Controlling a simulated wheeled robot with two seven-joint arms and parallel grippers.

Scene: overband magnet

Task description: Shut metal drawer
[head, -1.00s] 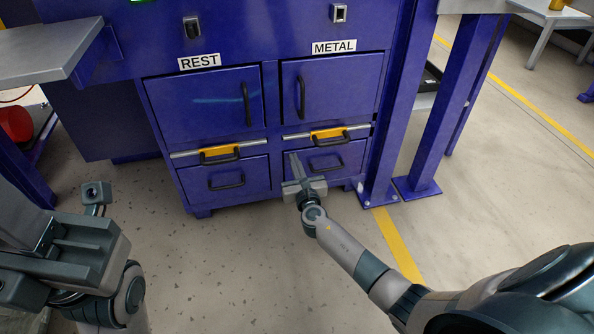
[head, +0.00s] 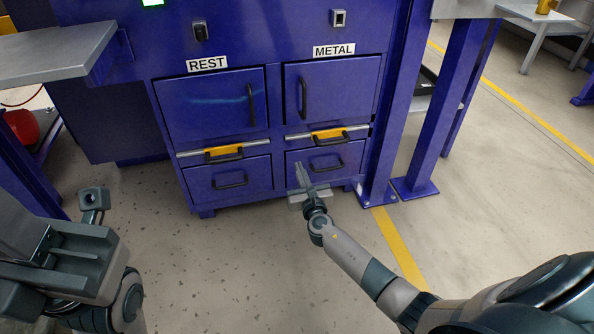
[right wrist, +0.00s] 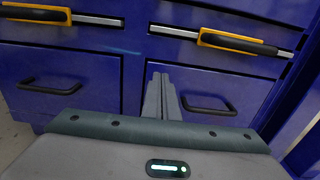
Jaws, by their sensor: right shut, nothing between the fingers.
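The metal drawer (head: 318,178) is the blue lower front with a black handle (head: 328,169), below the METAL label (head: 333,51). Its front looks about flush with the cabinet; I cannot tell if a small gap remains. My right gripper (head: 299,166) is shut and empty, its fingertips in front of the drawer's left part, left of the handle. In the right wrist view the shut fingers (right wrist: 161,97) point at the drawer front (right wrist: 238,88), beside its handle (right wrist: 209,105). Contact cannot be told. My left gripper (head: 45,245) is at the left edge, its jaws unclear.
A similar drawer (head: 205,181) lies under the REST door (head: 210,105). Yellow and black latches (head: 328,134) sit on metal strips above both drawers. A blue post (head: 400,120) stands right of the cabinet. The floor in front is free.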

